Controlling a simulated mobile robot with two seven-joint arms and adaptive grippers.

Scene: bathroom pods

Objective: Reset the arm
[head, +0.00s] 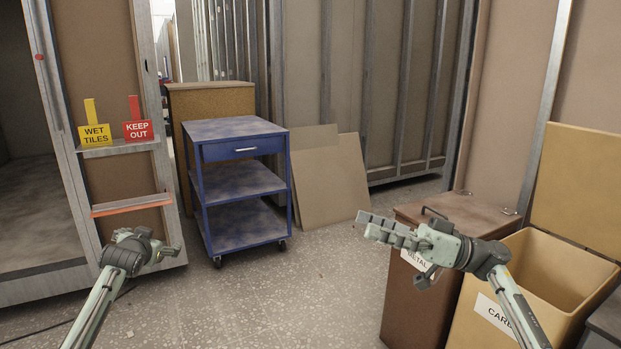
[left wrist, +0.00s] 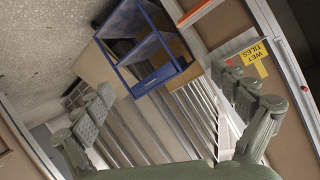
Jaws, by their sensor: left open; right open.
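My left gripper (head: 150,247) is at the lower left in the head view, in front of the metal-framed panel and above the floor. In the left wrist view its two fingers (left wrist: 168,95) are spread wide with nothing between them. My right gripper (head: 382,234) is at the right of centre in the head view, pointing left. Its fingers are open and empty. It hangs in front of and above the brown METAL bin (head: 398,299) and partly hides its lid and label.
A blue trolley (head: 240,177) stands mid-floor, with boards (head: 335,185) leaning behind it. An open CARD bin (head: 475,330) is at right. A yellow WET TILES sign (head: 95,134) and red KEEP OUT sign (head: 138,130) stand on a ledge at left. Front-centre floor is clear.

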